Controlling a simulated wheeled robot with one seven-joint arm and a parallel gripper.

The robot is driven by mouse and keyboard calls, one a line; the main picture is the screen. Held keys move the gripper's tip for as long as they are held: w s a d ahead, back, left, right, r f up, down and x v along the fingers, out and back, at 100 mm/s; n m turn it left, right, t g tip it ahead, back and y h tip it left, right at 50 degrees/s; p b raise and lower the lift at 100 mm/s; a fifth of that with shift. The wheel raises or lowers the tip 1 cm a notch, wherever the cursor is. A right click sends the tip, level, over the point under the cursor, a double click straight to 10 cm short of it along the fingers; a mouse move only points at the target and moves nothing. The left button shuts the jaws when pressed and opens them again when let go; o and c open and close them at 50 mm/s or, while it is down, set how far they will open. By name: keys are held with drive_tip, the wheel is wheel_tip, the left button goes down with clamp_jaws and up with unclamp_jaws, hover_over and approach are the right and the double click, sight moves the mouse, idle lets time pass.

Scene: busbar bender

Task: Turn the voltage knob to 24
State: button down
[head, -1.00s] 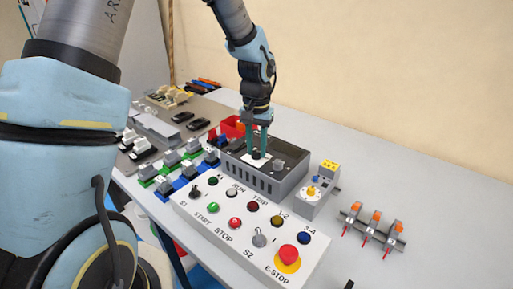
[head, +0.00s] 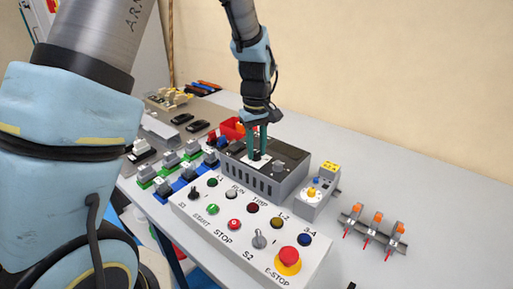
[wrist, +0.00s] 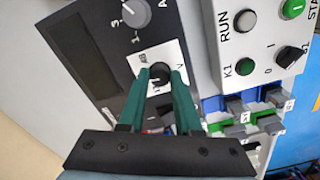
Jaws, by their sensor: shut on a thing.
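The black voltage knob (wrist: 159,73) sits on a white plate (wrist: 178,52) marked V on the dark top of the power supply box. My gripper (wrist: 160,80) has its two green fingers on either side of this knob in the wrist view, shut on it. In the head view my gripper (head: 257,156) points down onto the white plate on the grey box (head: 290,162). The fingers hide most of the scale, so the knob's setting cannot be read. A second, grey knob (wrist: 136,13) with a scale marked A stands beside it.
A white control panel (head: 215,205) with buttons, switches and a red E-stop (head: 291,255) lies in front of the box. Green and blue terminal blocks (head: 172,175) stand left. A small grey unit (head: 317,190) and orange-topped clamps (head: 377,223) stand right, with bare table beyond.

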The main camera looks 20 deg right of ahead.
sight(256, 152)
drive_tip(key=shift+r+n, duration=0.1)
drive_tip(key=shift+n, duration=0.7)
drive_tip(key=c, duration=0.6)
unclamp_jaws()
wheel_tip(256, 152, up, 11)
drive_tip(key=b, duration=0.1)
drive_tip(key=shift+f, duration=0.2)
